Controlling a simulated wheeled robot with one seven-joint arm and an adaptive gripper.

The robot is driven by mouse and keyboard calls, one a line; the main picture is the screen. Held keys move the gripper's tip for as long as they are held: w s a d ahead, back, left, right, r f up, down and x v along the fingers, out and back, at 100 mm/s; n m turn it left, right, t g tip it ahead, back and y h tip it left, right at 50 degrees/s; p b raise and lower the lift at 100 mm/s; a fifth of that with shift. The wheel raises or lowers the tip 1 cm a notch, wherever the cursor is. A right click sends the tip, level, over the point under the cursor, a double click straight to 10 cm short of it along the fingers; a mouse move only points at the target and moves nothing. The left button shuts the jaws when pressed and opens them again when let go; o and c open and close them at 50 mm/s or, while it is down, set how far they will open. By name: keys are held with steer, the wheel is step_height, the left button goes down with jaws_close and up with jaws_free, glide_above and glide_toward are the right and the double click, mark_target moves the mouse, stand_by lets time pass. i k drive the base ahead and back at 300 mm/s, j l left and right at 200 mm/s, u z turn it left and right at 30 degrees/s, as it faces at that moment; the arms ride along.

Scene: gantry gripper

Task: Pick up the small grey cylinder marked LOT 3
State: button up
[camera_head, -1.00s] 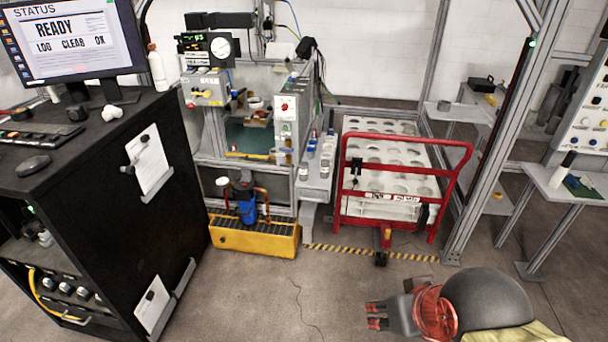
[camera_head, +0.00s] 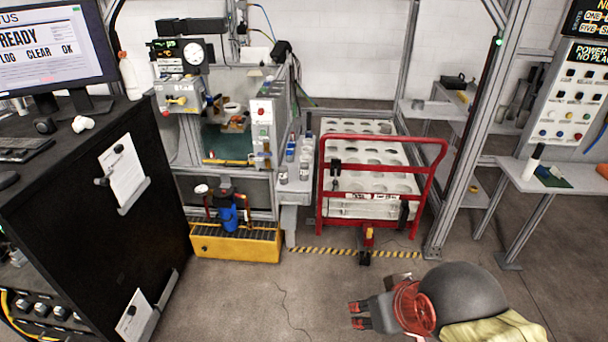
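Small grey cylinders stand on a narrow grey shelf (camera_head: 293,196) beside the machine. One cylinder (camera_head: 283,174) is at the left front and another (camera_head: 304,172) is to its right. Slimmer blue-and-dark items stand behind them. The markings are too small to read, so I cannot tell which is LOT 3. My gripper (camera_head: 359,315) is low at the bottom right, over the floor, pointing left. Its two dark, red-marked fingers are apart with nothing between them. It is well away from the shelf, on the near side.
A red-framed cart (camera_head: 438,165) with a white holed rack stands right of the shelf. A yellow bin (camera_head: 236,246) is below the machine. A black cabinet (camera_head: 80,225) fills the left, and a frame post (camera_head: 480,130) stands at right. The floor (camera_head: 240,300) between is mostly clear.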

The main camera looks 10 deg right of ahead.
mark_target(283, 170)
steer(key=i+u, duration=0.1)
steer(key=u, duration=0.65)
steer(key=i+l+u, duration=0.4)
steer(key=l, duration=0.2)
steer(key=i+l+u, duration=0.2)
steer(key=l, duration=0.15)
steer(key=l+u, duration=0.2)
steer(key=l, duration=0.15)
steer(key=i+l+u, duration=0.2)
steer(key=l, duration=0.2)
steer(key=i+l, duration=0.1)
steer(key=l, duration=0.7)
steer(key=i+l, duration=0.15)
steer(key=l, duration=0.25)
